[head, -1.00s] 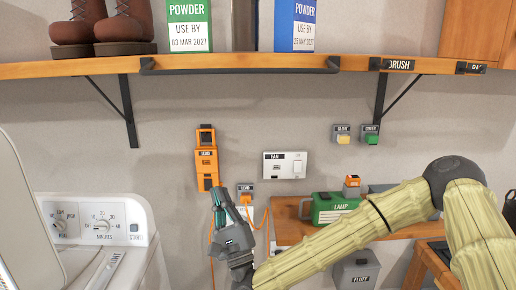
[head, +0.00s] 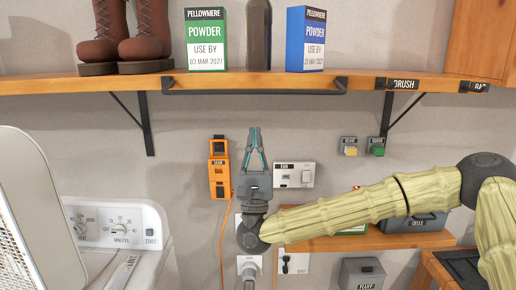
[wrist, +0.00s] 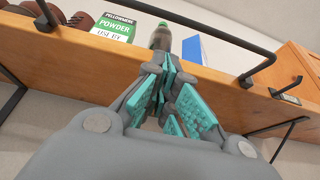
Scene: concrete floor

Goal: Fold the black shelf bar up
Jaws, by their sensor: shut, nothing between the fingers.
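The black shelf bar (head: 254,92) runs along the front of the wooden shelf, its middle hanging just under the shelf's lower edge between two end brackets. In the wrist view the bar (wrist: 215,29) crosses above and beyond the fingers. My gripper (head: 254,130) points straight up in front of the wall, below the middle of the bar and apart from it in the head view. Its teal-padded fingers are shut and empty, and they also show in the wrist view (wrist: 168,75).
On the shelf (head: 420,74) stand brown boots (head: 145,35), a green powder box (head: 207,40), a dark bottle (head: 258,35) and a blue powder box (head: 305,40). An orange device (head: 219,168) and a white panel (head: 294,175) are on the wall beside my gripper.

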